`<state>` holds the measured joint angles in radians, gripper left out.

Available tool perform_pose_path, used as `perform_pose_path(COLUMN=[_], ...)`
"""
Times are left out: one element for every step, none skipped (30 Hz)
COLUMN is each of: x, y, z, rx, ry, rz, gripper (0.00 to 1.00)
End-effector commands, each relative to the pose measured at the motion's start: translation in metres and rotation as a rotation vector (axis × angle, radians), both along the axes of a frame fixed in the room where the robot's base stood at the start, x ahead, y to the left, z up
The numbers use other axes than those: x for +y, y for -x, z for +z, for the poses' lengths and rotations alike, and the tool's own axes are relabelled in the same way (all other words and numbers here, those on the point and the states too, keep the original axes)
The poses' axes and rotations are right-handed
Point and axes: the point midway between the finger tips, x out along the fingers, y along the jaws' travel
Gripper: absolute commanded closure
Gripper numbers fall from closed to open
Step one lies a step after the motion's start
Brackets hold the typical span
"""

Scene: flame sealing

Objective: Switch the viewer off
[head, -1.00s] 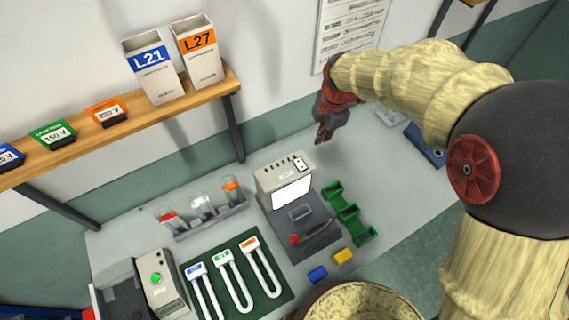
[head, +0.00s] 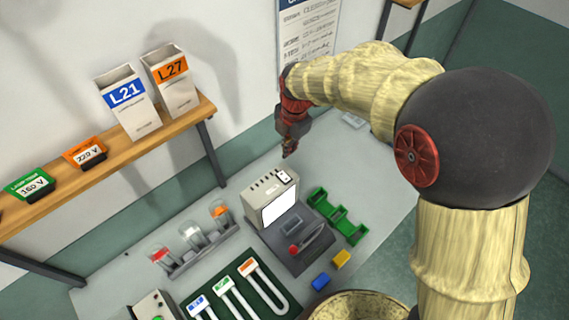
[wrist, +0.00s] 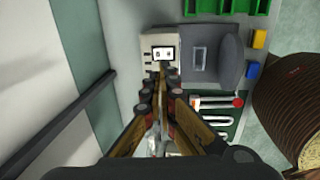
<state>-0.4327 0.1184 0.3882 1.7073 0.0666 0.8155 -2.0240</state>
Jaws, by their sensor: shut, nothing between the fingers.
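The viewer is a beige box (head: 262,193) with a bright white screen (head: 280,207) on its front and a row of dark slots on top. A small white switch plate with two dark marks (head: 284,176) sits at its top right corner. In the wrist view this plate (wrist: 163,54) lies just beyond my fingertips. My gripper (head: 287,155) is shut and empty, pointing down above the back right of the viewer. It also shows in the wrist view (wrist: 159,72), its tips overlapping the plate's near edge; I cannot tell whether they touch.
A dark grey base with a red knob (head: 292,249) sits before the viewer. Green bins (head: 338,214) stand to its right, a rack of glass bulbs (head: 192,250) to its left. A wooden shelf (head: 120,150) with boxes hangs at left.

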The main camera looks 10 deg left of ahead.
Motion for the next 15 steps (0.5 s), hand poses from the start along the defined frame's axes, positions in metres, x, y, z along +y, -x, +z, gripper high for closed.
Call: perform_pose_path(x=[0.000,0.000,0.001,0.001,0.001,0.002,0.003,0.003,0.004,0.004,0.005,0.006,0.006,0.007,0.008], y=[0.000,0.000,0.000,0.000,0.000,0.000,-0.001,-0.001,-0.002,-0.002,-0.003,-0.004,-0.004,-0.005,-0.006], z=[-0.005,-0.008,-0.013,-0.017,-0.022,-0.029,-0.035,-0.041,-0.049,-0.055,-0.061,-0.068,-0.074,-0.080,-0.087], rx=[0.003,0.004,0.006,0.006,0.006,0.006,0.006,0.006,0.006,0.008,0.006,0.006,0.006,0.006,0.005], ry=[0.001,0.002,0.002,0.002,0.002,0.002,0.002,0.002,0.002,0.003,0.002,0.002,0.002,0.002,0.002], rz=[0.000,0.000,0.000,0.000,0.000,-0.001,-0.001,-0.001,-0.001,-0.001,-0.001,-0.001,-0.001,-0.001,-0.001], gripper=[1.00,1.00,1.00,1.00,1.00,1.00,1.00,1.00,1.00,1.00,1.00,1.00,1.00,1.00,1.00])
